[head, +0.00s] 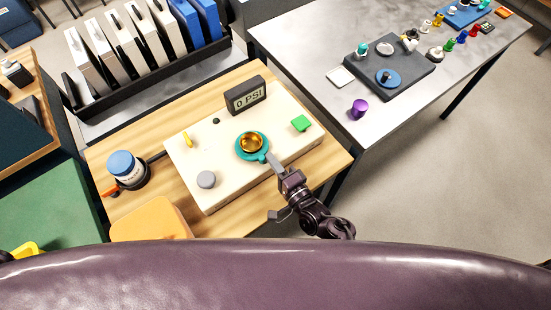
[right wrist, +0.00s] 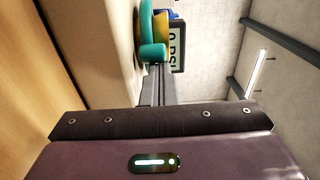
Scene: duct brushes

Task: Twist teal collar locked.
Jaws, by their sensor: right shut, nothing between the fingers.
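The teal collar (head: 239,146) sits around a gold dome (head: 251,142) on the cream board (head: 190,166). A small teal lug (head: 262,157) sticks out of the collar toward the lower right. My right gripper (head: 272,158) is shut and empty, its fingertips at the lug. In the right wrist view, the closed fingers (right wrist: 157,80) end close to the teal lug (right wrist: 153,53), with the collar (right wrist: 146,20) behind it. I cannot tell whether they touch. A black gauge (head: 246,95) reading 0 PSI stands behind the collar. My left gripper is not in view.
The board also carries a green block (head: 301,123), a grey knob (head: 206,179) and a yellow lever (head: 188,139). A blue-lidded jar (head: 122,166) stands left on the wooden table (head: 330,155). A grey metal table (head: 325,40) at right holds a dark tray (head: 408,82) and a purple knob (head: 359,108).

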